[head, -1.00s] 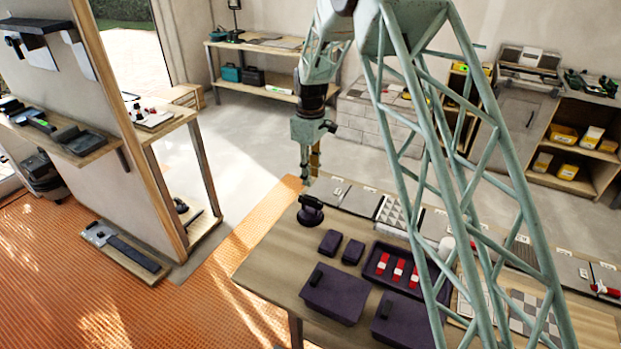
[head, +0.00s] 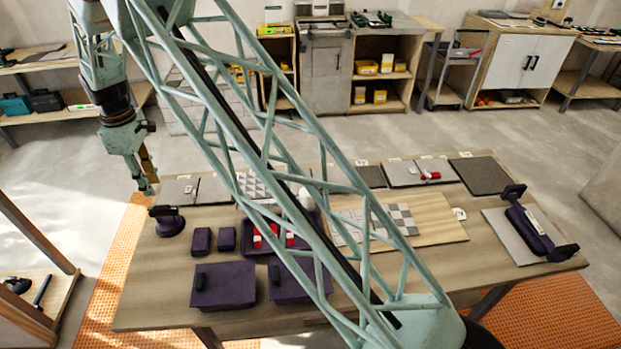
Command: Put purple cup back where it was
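The purple cup, a dark suction cup with a black handle (head: 170,222), stands upright on the left end of the wooden table (head: 150,285). My gripper (head: 147,188) hangs pointing down at the table's left end, just up and left of the cup in the picture. The two look apart, with nothing visible held. The fingers are small and overlap, so their opening is unclear.
Two small purple boxes (head: 202,240), two larger purple cases (head: 224,286) and a purple tray (head: 253,226) with red pieces stand right of the cup. A tile board (head: 440,218) and a purple two-handled tool (head: 535,230) lie farther right. My lattice arm hides the table's middle.

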